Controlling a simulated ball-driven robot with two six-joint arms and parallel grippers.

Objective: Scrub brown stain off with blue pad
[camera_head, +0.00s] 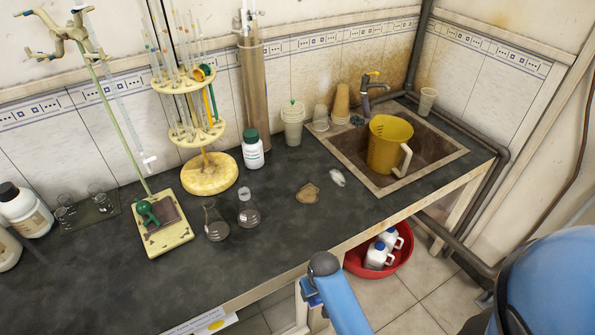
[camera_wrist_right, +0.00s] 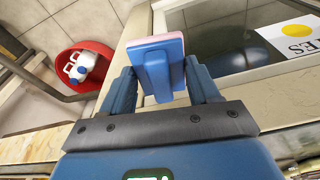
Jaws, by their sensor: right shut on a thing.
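The brown stain (camera_head: 307,193) is an irregular tan patch on the dark bench top (camera_head: 275,230), left of the sink. In the right wrist view, my right gripper (camera_wrist_right: 163,78) is shut on the handle of the blue pad (camera_wrist_right: 146,55), which has a thin pinkish layer along its edge. In the head view, my right arm reaches up from below at the bench's front edge, nearer than the stain and apart from it. Blue parts show beside the wrist there, mostly hidden by the arm. My left gripper is not in view.
A crumpled white piece (camera_head: 337,178) lies right of the stain. Two flasks (camera_head: 216,222) (camera_head: 248,210) stand to its left, a green-capped bottle (camera_head: 252,150) behind. The sink (camera_head: 345,150) holds a yellow jug (camera_head: 388,143). A red basin (camera_head: 400,262) is on the floor. The front bench top is clear.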

